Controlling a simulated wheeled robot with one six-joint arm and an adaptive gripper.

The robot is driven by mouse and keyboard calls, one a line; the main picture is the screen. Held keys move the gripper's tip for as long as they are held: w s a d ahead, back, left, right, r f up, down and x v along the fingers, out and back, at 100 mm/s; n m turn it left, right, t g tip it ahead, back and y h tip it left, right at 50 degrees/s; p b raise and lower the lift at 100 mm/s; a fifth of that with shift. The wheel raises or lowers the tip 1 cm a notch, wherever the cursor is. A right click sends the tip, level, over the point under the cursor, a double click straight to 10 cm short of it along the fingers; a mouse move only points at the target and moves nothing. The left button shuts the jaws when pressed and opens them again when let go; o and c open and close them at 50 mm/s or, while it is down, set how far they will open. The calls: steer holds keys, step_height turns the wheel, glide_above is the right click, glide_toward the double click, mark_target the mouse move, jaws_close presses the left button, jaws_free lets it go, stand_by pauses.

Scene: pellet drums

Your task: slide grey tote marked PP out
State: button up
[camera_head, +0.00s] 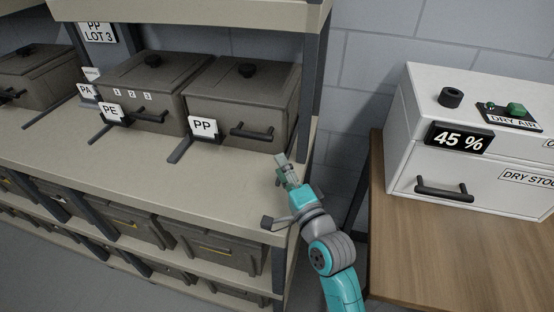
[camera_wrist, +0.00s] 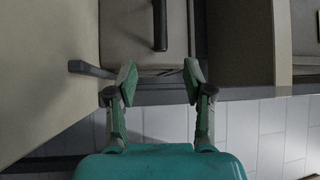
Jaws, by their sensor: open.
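The grey tote marked PP (camera_head: 245,100) sits on the upper shelf board, at the right end of its row. It has a dark knob on its lid, a white PP label (camera_head: 202,126) and a dark bar handle (camera_head: 252,131) on its front. My gripper (camera_head: 287,169) is in front of and to the right of that handle, apart from it, near the shelf's right post. In the wrist view my gripper (camera_wrist: 160,82) has its two fingers spread with nothing between them. A grey box face with a dark handle (camera_wrist: 160,25) lies beyond the fingertips.
A tote marked PE (camera_head: 145,88) stands left of the PP tote, with another farther left. More totes (camera_head: 212,246) fill the lower shelf. A shelf post (camera_head: 313,85) rises on the right. A white drying cabinet (camera_head: 410,130) stands on a wooden table (camera_head: 420,255).

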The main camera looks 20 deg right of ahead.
mark_target(265, 138)
steer(key=w, duration=0.3)
steer(key=w+r, duration=0.1)
steer(key=w, duration=0.7)
steer(key=shift+a+r, duration=0.4)
steer(key=shift+s, duration=0.1)
jaws_close()
